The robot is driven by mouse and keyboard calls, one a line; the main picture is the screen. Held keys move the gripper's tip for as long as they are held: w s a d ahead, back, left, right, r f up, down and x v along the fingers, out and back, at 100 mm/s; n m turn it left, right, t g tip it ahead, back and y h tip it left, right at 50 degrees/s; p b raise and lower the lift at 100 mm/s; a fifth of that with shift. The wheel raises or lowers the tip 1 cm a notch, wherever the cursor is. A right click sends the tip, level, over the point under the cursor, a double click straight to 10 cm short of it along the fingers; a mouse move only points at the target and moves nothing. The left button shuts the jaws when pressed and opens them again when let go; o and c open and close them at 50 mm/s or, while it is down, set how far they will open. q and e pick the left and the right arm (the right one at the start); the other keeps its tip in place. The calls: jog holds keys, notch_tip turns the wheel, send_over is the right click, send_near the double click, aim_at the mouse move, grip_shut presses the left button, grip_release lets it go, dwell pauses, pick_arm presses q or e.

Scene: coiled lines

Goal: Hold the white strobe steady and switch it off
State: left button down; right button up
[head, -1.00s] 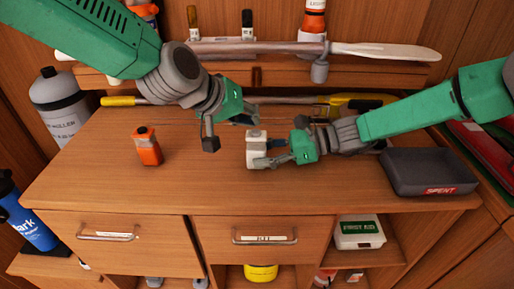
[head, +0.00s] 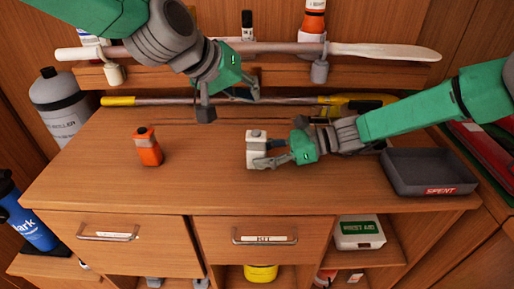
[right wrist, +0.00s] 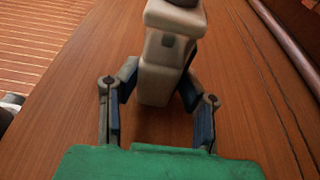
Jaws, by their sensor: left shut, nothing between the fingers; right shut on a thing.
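The white strobe (head: 256,150) stands upright on the wooden counter, with a dark cap on top. My right gripper (head: 268,161) is shut on its lower part from the right. In the right wrist view the strobe (right wrist: 168,50) sits between the two fingers, its dark top cut off by the frame edge. My left gripper (head: 230,106) is shut and empty, above and behind the strobe, clear of it. Whether the strobe is lit cannot be told.
An orange strobe-like unit (head: 148,147) stands on the counter at left. A grey tray marked SPENT (head: 432,190) is at right. A yellow-ended pole (head: 240,100) lies along the back, below a rack with a paddle (head: 385,51). The front of the counter is clear.

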jog(key=o, duration=0.9)
jog(key=shift+d, duration=0.1)
